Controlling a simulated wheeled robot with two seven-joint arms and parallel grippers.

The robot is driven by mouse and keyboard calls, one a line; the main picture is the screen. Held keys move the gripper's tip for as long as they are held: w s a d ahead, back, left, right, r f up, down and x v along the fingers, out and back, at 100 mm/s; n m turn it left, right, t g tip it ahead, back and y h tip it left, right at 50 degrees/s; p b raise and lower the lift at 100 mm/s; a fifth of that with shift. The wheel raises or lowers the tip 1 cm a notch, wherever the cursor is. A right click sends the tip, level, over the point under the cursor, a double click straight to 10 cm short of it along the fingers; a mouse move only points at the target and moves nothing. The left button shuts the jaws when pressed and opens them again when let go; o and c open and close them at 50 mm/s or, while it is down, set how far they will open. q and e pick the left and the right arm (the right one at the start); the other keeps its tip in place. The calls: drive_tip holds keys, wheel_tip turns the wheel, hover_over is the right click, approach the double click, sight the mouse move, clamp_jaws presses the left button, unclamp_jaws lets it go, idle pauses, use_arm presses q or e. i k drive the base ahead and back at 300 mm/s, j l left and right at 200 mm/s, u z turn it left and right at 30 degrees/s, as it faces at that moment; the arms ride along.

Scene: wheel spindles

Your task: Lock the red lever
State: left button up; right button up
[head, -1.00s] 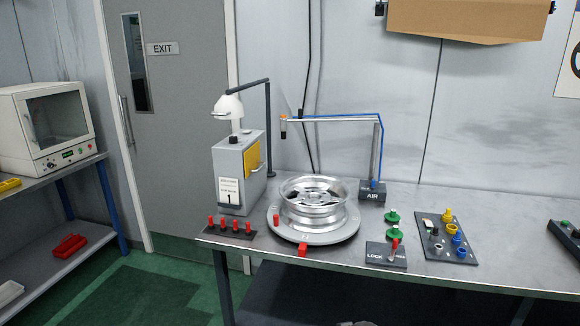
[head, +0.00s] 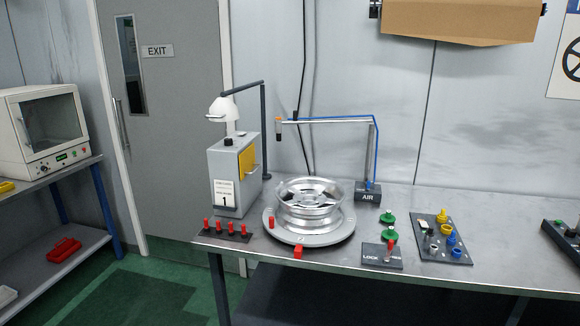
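The red lever (head: 390,247) stands up from a dark base plate marked LOCK (head: 371,258) near the front edge of the bench, right of the wheel. The lever looks close to upright; the lettering to its right is partly hidden by it. A silver wheel (head: 309,205) lies on a round grey turntable (head: 337,236) left of the lever. Neither of my grippers shows in the head view.
Behind the lever are green knobs (head: 388,227), and to its right a plate with yellow, blue and white parts (head: 445,243). An AIR stand (head: 367,193) with a blue hose is behind. Red pegs (head: 226,227) stand at the left. Bench front is clear right of the plates.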

sight(386, 260)
drive_tip(key=i+j+z, duration=0.25)
drive_tip(key=i, duration=0.35)
drive_tip(key=i+j+z, duration=0.2)
drive_tip(key=i+j, duration=0.35)
